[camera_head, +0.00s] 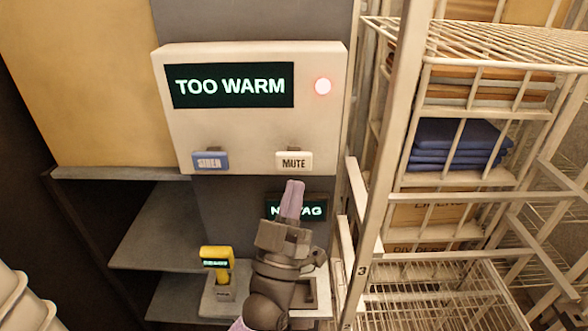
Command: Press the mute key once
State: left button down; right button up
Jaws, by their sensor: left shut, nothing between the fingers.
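A cream control panel (250,130) is fixed to the wall. The white mute key (294,161), labelled "MUTE", is at the panel's lower right. A blue key (210,161) is at the lower left, its label hard to read. My left gripper (293,184) is shut and empty, its fingertips pointing up just below the mute key in the picture. I cannot tell how far they are from it in depth. My right gripper is not in view.
Behind my left gripper, a small display (318,211) reads partly "N… TAG". A yellow handheld device (216,262) stands on a holder below left. A wire rack (382,150) with folded blue cloths (455,145) stands close on the right. Grey shelves (155,228) are at the left.

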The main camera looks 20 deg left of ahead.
aim_at(298, 158)
pick_arm(q)
jog(key=shift+w+a+b, duration=0.25)
jog(key=shift+w+b, duration=0.05)
jog(key=shift+w, duration=0.55)
jog(key=shift+w+a+b, duration=0.25)
jog(key=shift+w+b, duration=0.05)
jog(key=shift+w, duration=0.5)
jog(key=shift+w, duration=0.1)
dwell(0.7)
jog(key=shift+w+a, duration=0.1)
jog(key=shift+w, duration=0.2)
jog(key=shift+w+a+b, duration=0.15)
jog(key=shift+w+b, duration=0.35)
dwell(0.6)
dwell(0.3)
jog(key=shift+s+d+p, duration=0.3)
jog(key=shift+s+p, duration=0.3)
jog(key=shift+s, duration=0.3)
